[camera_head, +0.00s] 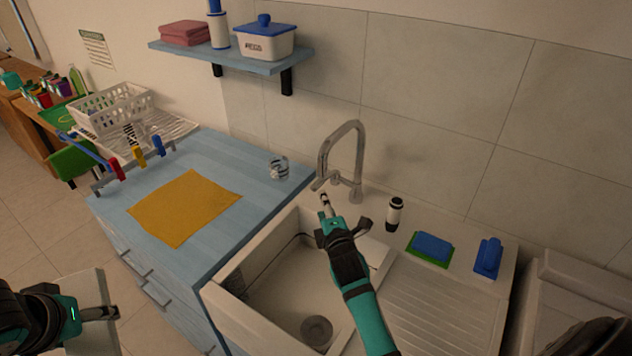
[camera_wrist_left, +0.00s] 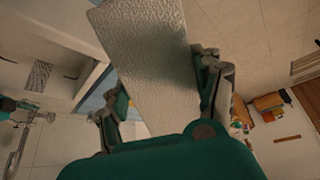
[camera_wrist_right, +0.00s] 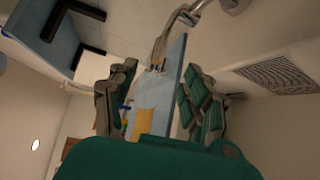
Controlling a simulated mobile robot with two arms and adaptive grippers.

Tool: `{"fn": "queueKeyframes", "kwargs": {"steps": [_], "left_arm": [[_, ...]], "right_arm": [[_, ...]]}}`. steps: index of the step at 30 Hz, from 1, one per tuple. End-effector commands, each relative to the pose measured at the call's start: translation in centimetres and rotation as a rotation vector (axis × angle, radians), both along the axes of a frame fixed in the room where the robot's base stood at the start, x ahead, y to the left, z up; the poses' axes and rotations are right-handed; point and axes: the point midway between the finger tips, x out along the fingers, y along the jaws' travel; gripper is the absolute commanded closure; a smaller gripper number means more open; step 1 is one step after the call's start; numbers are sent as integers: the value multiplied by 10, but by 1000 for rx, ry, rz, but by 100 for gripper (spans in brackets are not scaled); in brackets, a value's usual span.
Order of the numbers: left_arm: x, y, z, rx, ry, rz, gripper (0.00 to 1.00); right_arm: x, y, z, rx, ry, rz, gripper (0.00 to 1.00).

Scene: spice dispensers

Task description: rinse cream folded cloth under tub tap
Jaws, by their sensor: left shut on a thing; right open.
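The cream folded cloth (camera_wrist_left: 150,60) is a pale, textured flat slab between the fingers of my left gripper (camera_wrist_left: 165,95) in the left wrist view. In the head view the left gripper (camera_head: 100,313) is at the lower left, shut on the cloth (camera_head: 92,287), over the floor and well apart from the sink. The tub (camera_head: 222,298) is a white sink with a drain. The curved metal tap (camera_head: 345,133) stands at its back. My right gripper (camera_head: 325,203) is open and empty, just below the tap spout; whether they touch I cannot tell.
A blue counter (camera_head: 235,160) left of the sink holds an orange cloth (camera_head: 185,207) and a glass (camera_head: 278,168). A black-and-white bottle (camera_head: 394,212), a blue sponge (camera_head: 432,246) and a blue brush (camera_head: 488,257) stand right of the tap. A shelf (camera_head: 230,55) hangs above.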

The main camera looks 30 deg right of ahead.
Motion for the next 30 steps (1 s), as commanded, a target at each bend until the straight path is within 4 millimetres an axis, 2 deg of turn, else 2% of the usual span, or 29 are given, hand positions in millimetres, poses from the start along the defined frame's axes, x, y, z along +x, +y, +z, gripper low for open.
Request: {"fn": "queueKeyframes", "kwargs": {"steps": [9, 15, 21, 29, 30], "left_arm": [[0, 0, 6, 0, -1, 0, 68], [0, 0, 6, 0, -1, 0, 68], [0, 0, 6, 0, -1, 0, 68], [0, 0, 6, 0, -1, 0, 68], [0, 0, 6, 0, -1, 0, 68]], "right_arm": [[62, -17, -7, 2, -2, -1, 50], [87, -23, -11, 2, -1, 0, 50], [97, -26, -13, 1, -1, 1, 50], [97, -26, -13, 1, -1, 1, 50], [97, -26, -13, 1, -1, 1, 56]]}}
